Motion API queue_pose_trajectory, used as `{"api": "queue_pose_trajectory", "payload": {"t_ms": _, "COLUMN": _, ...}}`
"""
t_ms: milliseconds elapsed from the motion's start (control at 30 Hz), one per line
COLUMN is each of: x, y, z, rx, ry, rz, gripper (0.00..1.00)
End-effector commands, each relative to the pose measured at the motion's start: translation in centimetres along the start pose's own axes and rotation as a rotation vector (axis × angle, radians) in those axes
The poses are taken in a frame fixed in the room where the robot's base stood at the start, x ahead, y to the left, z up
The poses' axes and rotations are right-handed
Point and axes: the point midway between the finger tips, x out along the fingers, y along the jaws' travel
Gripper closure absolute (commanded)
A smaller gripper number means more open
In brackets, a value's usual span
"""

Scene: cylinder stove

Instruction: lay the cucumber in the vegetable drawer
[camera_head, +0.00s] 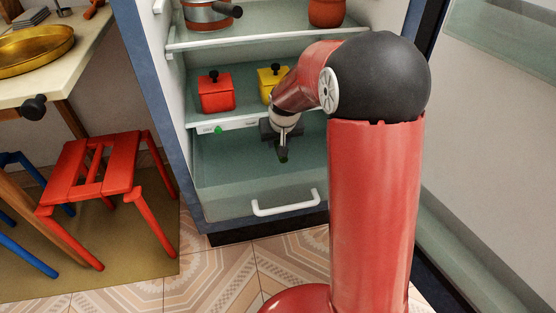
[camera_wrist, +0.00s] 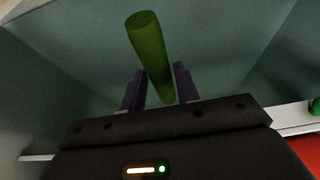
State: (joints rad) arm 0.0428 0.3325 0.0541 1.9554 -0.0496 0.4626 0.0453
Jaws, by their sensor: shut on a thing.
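The green cucumber (camera_wrist: 149,52) is held between the two fingers of my gripper (camera_wrist: 160,88) in the wrist view. It points away from the palm, with its round end free. In the head view, my gripper (camera_head: 284,146) is inside the space of the vegetable drawer (camera_head: 232,166), at the bottom of the open fridge. Only a small dark green tip of the cucumber (camera_head: 283,158) shows there below the fingers. The drawer has a white handle (camera_head: 286,203) at its front. I cannot tell whether the cucumber touches the drawer floor.
Above the drawer, a shelf holds a red box (camera_head: 215,93) and a yellow box (camera_head: 273,82). A higher shelf holds a pot (camera_head: 208,14). A small green thing (camera_head: 218,130) is at the lower shelf's front edge. A red stool (camera_head: 95,170) stands left of the fridge.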

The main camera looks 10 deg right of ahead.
Motion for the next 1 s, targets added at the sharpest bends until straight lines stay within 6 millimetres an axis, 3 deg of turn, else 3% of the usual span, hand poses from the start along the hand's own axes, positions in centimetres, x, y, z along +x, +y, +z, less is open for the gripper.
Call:
{"api": "queue_pose_trajectory", "payload": {"t_ms": 100, "x": 1.9, "y": 0.0, "z": 0.8, "rx": -0.001, "ry": -0.001, "rz": 0.000, "gripper": 0.94}}
{"api": "queue_pose_trajectory", "payload": {"t_ms": 267, "x": 2.8, "y": 0.0, "z": 1.1, "rx": -0.001, "ry": 0.001, "rz": 0.000, "gripper": 0.94}}
{"api": "queue_pose_trajectory", "payload": {"t_ms": 500, "x": 5.8, "y": 0.0, "z": 2.4, "rx": 0.000, "ry": 0.000, "rz": 0.001, "gripper": 0.94}}
{"api": "queue_pose_trajectory", "payload": {"t_ms": 1000, "x": 6.5, "y": 0.0, "z": 2.7, "rx": 0.000, "ry": 0.002, "rz": 0.000, "gripper": 0.94}}
